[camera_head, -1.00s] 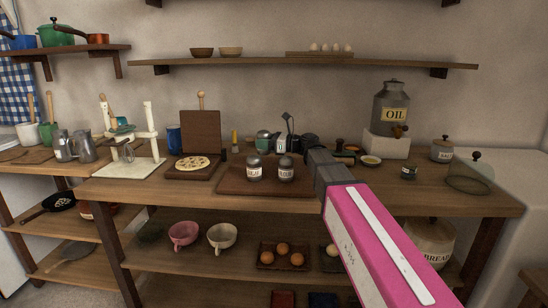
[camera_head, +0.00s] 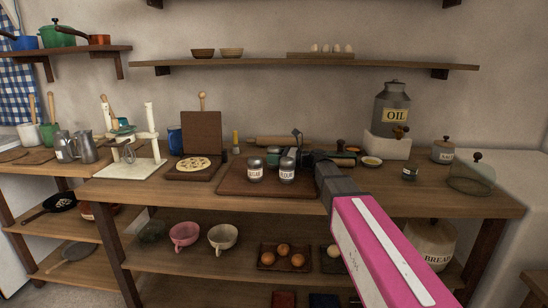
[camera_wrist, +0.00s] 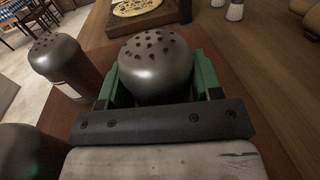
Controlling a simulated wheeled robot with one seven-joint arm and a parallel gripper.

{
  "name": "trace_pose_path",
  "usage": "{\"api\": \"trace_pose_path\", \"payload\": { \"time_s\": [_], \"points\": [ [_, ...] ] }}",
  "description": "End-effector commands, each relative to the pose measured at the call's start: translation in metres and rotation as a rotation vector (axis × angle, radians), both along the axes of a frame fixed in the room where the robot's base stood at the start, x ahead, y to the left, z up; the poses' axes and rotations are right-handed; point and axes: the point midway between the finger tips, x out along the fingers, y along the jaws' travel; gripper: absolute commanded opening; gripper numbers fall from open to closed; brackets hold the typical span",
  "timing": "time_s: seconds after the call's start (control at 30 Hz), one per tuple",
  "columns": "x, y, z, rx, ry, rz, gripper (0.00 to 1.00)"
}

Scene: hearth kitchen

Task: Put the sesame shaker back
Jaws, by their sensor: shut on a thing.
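My gripper (camera_head: 287,155) reaches in from the right over the brown board (camera_head: 230,187) on the worktop. In the wrist view its green fingers (camera_wrist: 160,92) are shut on a grey metal shaker (camera_wrist: 157,62) with a holed, domed top. Its label is out of sight, and in the head view it is mostly hidden behind the front shakers. Those are two labelled shakers, one apparently sugar (camera_head: 255,170) and one apparently flour (camera_head: 287,170), standing upright on the board. One labelled shaker (camera_wrist: 65,65) is close left in the wrist view, apart from the held one.
A flatbread board (camera_head: 192,172) lies left of the brown board. A rolling pin (camera_head: 262,141) lies behind. An oil urn (camera_head: 391,110) on a white block stands back right, with a small dish (camera_head: 371,161) before it. The worktop's front strip is clear.

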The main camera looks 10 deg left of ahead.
Motion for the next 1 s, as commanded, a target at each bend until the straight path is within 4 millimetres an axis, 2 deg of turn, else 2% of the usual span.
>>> {"api": "trace_pose_path", "payload": {
  "time_s": [0.13, 0.17, 0.2, 0.23, 0.6, 0.77, 1.0],
  "points": [
    [0.000, 0.000, -0.003, 0.000, 0.001, 0.000, 0.32],
    [0.000, 0.000, -0.003, 0.000, 0.001, 0.000, 0.66],
    [0.000, 0.000, -0.003, 0.000, 0.000, 0.000, 0.79],
    [0.000, 0.000, -0.003, 0.000, 0.000, 0.000, 0.84],
    [0.000, -0.001, 0.001, 0.000, -0.001, 0.000, 0.84],
    [-0.003, -0.023, 0.000, 0.000, 0.000, -0.003, 0.84],
    [-0.008, -0.072, 0.000, 0.000, 0.000, -0.003, 0.84]
  ]
}}
